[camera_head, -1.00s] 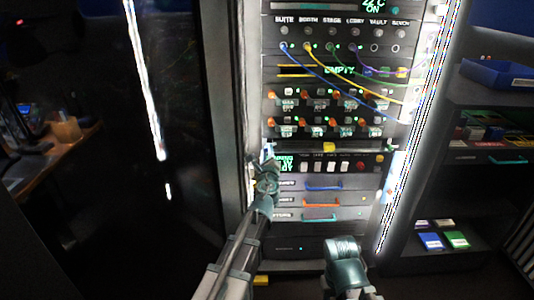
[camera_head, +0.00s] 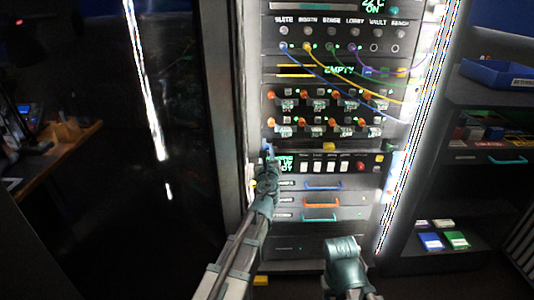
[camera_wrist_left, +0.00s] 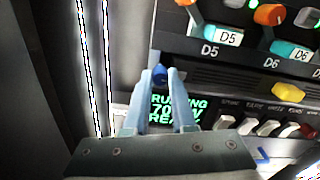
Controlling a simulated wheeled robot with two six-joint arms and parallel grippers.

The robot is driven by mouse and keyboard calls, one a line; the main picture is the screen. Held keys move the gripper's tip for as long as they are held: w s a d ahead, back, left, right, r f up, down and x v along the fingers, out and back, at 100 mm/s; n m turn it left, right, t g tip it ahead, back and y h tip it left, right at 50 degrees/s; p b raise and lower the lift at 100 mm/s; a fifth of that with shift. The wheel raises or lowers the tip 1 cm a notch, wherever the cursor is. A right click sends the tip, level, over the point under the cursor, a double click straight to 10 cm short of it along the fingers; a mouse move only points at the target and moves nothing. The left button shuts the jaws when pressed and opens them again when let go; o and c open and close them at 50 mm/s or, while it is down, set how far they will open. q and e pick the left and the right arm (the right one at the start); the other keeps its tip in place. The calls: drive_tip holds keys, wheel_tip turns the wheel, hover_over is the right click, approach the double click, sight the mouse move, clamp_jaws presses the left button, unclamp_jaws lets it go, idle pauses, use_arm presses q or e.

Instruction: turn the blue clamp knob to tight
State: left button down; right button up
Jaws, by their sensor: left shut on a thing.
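The blue clamp knob (camera_wrist_left: 160,74) sits at the left end of a dark strip on the rack panel, above a small green-lettered display (camera_wrist_left: 178,108). In the left wrist view, the two light-blue fingers of my left gripper (camera_wrist_left: 160,82) close in on the knob and are shut on it. In the head view my left gripper (camera_head: 268,158) is at the rack's left edge and hides most of the knob. My right gripper (camera_head: 342,247) hangs low in front of the rack; its fingers cannot be made out. I cannot read the knob's angle.
A yellow knob (camera_wrist_left: 288,92) sits right of the blue one. White switches (camera_wrist_left: 245,126) and a red button (camera_head: 361,167) line the panel below. Orange knobs (camera_head: 301,122) are above, and drawers with coloured handles (camera_head: 322,186) are below. Cables hang across the upper rack.

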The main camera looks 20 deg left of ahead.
use_arm(q)
drive_tip(key=shift+s, duration=0.1)
drive_tip(key=c, duration=0.7)
unclamp_jaws()
drive_tip(key=shift+c, duration=0.2)
